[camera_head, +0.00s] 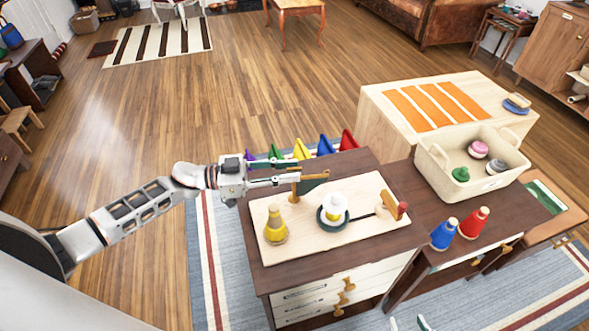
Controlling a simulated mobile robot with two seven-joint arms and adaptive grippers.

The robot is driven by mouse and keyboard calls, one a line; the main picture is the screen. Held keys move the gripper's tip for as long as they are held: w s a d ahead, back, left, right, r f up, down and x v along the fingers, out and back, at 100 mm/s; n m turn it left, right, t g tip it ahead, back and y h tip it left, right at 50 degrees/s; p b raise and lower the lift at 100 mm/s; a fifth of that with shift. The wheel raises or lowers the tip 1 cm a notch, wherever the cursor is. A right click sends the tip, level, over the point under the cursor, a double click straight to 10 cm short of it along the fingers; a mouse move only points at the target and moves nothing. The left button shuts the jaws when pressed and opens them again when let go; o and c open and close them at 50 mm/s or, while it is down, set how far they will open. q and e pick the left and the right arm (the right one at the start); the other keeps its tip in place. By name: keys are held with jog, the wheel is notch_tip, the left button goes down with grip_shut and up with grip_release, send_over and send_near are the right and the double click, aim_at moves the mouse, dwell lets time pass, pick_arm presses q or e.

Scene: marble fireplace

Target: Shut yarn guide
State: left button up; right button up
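A pale wooden board (374,225) lies on the dark cabinet top. On it stand a yellow yarn cone (275,226), a white spool on a dark green round base (333,211), and a red-tipped wooden piece (398,207) at the right end. At the board's back left is an upright piece with a brown bar and dark green plate (312,184), which looks like the yarn guide. My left gripper (300,170) reaches in from the left with its fingers apart, close beside this piece; contact is unclear. Only the fingertips of my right gripper (408,322) show at the bottom edge, apart and empty.
Blue (443,234) and red (474,222) cones stand right of the board. A cream bin (497,187) holds pink, grey and green spools. A row of coloured wedges (302,150) lies behind the cabinet top. A pale table with orange strips (405,111) stands behind right.

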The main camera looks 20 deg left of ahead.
pick_arm(q)
jog(key=shift+x, duration=0.85)
grip_shut()
